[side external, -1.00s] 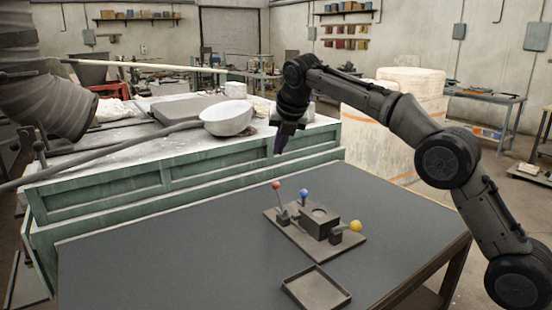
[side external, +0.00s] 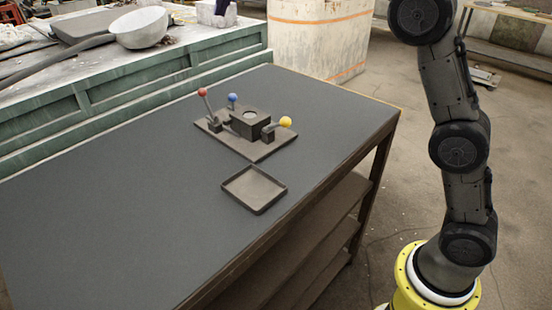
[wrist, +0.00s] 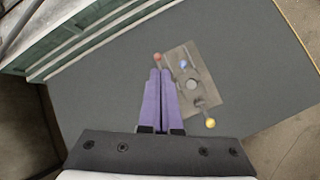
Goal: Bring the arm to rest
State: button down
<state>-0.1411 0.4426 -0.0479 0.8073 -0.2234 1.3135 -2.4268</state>
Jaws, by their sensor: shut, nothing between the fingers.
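My gripper (wrist: 161,74) has two purple fingers, which are together with nothing between them in the wrist view. In the side view only a dark purple finger part (side external: 222,6) shows at the top edge; the rest of the gripper is out of frame. The fingers are in the air, apart from the lever panel (side external: 262,150) on the table. The panel carries a dark block with a round top and levers with a red knob (side external: 202,91), a blue knob (side external: 232,97) and a yellow knob (side external: 286,122). In the wrist view the fingers overlap the panel's left edge.
The dark table (side external: 110,210) has a shallow empty tray (side external: 254,189) near its front edge and much bare surface to the left. A green bench (side external: 110,100) behind it holds a pale ladle bowl (side external: 140,28). A pale block (side external: 318,38) stands behind the table.

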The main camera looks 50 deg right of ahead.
jog(key=s+d+r+m, duration=0.1)
jog(key=s+r, duration=0.1)
jog(key=s, duration=0.4)
jog(key=s+d+r+m, duration=0.2)
jog(key=s, duration=0.3)
jog(key=s+d+f+m, duration=0.1)
jog(key=s+f+m, duration=0.15)
jog(key=s, duration=0.45)
jog(key=s+f+m, duration=0.2)
jog(key=s+m, duration=0.2)
jog(key=s, duration=0.3)
jog(key=s+f+m+g, duration=0.1)
jog(key=s+f+m, duration=0.6)
jog(key=f+m, duration=0.3)
jog(key=s+f+m+y, duration=0.1)
jog(key=s+f+m, duration=0.7)
jog(key=f+m, duration=0.1)
jog(key=shift+a+f+m+g+y, duration=0.3)
jog(key=shift+a+f+m+g, duration=0.1)
jog(key=shift+f, duration=0.5)
jog(key=c, duration=1.6)
grip_release()
jog(key=shift+s, duration=0.1)
